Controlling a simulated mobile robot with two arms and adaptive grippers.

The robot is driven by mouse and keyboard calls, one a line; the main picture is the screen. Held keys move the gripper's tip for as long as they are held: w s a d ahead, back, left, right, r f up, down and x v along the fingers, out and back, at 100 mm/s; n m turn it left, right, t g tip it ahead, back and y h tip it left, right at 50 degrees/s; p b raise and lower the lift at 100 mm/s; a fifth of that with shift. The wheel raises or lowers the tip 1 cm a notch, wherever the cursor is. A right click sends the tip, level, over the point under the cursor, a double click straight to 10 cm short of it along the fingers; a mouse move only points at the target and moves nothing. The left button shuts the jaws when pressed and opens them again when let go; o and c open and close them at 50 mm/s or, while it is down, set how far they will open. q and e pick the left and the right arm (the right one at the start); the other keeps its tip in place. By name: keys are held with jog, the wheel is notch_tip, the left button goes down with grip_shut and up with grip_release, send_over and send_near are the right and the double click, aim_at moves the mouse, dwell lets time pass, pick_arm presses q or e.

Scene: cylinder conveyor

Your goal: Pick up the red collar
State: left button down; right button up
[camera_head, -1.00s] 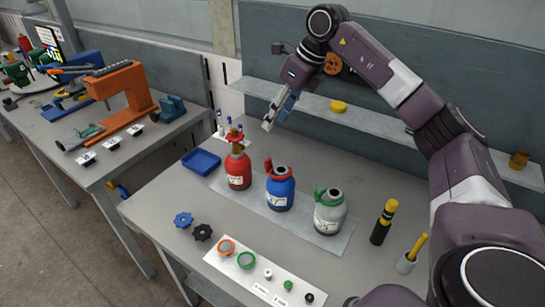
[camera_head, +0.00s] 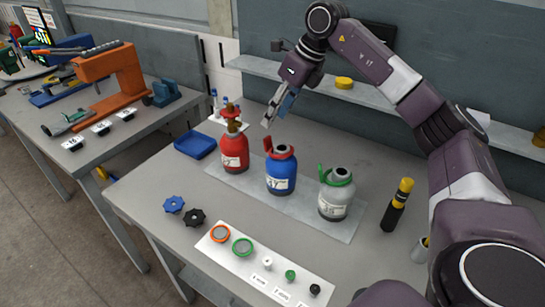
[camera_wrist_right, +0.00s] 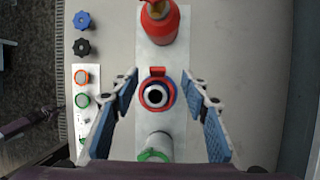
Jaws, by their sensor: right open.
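The red collar (camera_head: 270,146) sits at the neck of the blue bottle (camera_head: 281,173), which stands upright in the middle of the bottle row. In the right wrist view the collar (camera_wrist_right: 157,72) shows as a red tab and ring around the dark bottle mouth. My right gripper (camera_head: 271,116) is open and empty, above and just behind the blue bottle in the head view. In the wrist view its two fingers spread to either side of the blue bottle, apart from it.
A red bottle (camera_head: 234,150) and a grey bottle with a green collar (camera_head: 335,195) flank the blue one. A white plate (camera_head: 218,258) carries rings and small caps at the front. A blue tray (camera_head: 195,145) and a black-yellow cylinder (camera_head: 397,206) stand at the sides.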

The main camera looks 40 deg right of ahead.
aim_at(268, 137)
jog(key=p+x, duration=0.1)
jog(key=x, duration=0.1)
jog(key=p+x, duration=0.1)
jog(key=x, duration=0.2)
jog(key=s+x, duration=0.1)
jog(key=x, duration=0.1)
jog(key=shift+a+f+p, duration=0.1)
jog(key=shift+f+p, duration=0.3)
jog(key=shift+f, duration=0.05)
pick_arm(q)
jog(key=shift+d+r, duration=0.2)
jog(key=shift+r, duration=0.85)
pick_arm(e)
jog(key=shift+w+f, duration=0.15)
jog(key=shift+f, duration=0.25)
jog(key=shift+c, duration=0.4)
jog(key=c, duration=0.9)
pick_arm(q)
jog(key=shift+a, duration=0.1)
pick_arm(e)
jog(key=shift+c, duration=0.3)
jog(key=shift+r, duration=0.1)
